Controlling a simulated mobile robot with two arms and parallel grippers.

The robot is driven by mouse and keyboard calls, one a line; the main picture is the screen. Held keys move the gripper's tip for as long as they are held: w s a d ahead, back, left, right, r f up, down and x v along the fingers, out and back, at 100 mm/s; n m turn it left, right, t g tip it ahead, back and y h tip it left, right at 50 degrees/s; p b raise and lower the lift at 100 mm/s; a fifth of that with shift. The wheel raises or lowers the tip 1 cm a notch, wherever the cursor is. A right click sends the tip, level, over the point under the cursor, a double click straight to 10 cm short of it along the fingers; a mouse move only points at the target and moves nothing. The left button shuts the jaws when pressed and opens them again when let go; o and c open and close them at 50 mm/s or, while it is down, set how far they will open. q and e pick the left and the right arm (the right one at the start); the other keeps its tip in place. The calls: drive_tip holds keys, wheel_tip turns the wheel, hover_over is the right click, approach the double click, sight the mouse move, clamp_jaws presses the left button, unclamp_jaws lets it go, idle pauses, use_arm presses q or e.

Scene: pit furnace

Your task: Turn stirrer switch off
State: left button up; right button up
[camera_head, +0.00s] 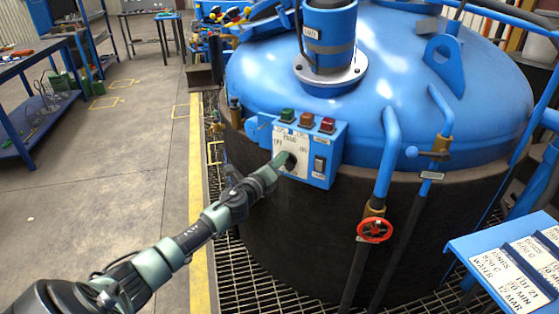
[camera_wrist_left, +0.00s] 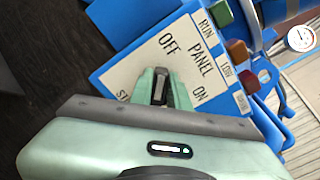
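The stirrer switch is a dark knob (camera_wrist_left: 158,86) on a white panel (camera_wrist_left: 130,78) marked OFF and ON; the wording below is partly covered. The panel is on the front of a blue control box (camera_head: 322,163) on the furnace. In the wrist view my left gripper (camera_wrist_left: 163,92) has its pale green fingers close together on either side of the knob. In the head view my left gripper (camera_head: 281,163) reaches the panel from the lower left. Its fingers partly hide the knob, so which mark it points to is unclear. My right gripper is out of view.
Green (camera_head: 288,115), brown (camera_head: 306,119) and red (camera_head: 327,125) buttons top the box. A black rocker switch (camera_head: 319,164) is on its right. Blue pipes and a red valve wheel (camera_head: 375,230) stand right of it.

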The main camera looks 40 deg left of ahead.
use_arm(q)
drive_tip(key=o, duration=0.4)
drive_tip(key=shift+c, duration=0.2)
drive_tip(key=shift+s, duration=0.15)
drive_tip(key=s, duration=0.7)
drive_tip(key=shift+s+d, duration=0.3)
drive_tip(key=shift+d, duration=0.05)
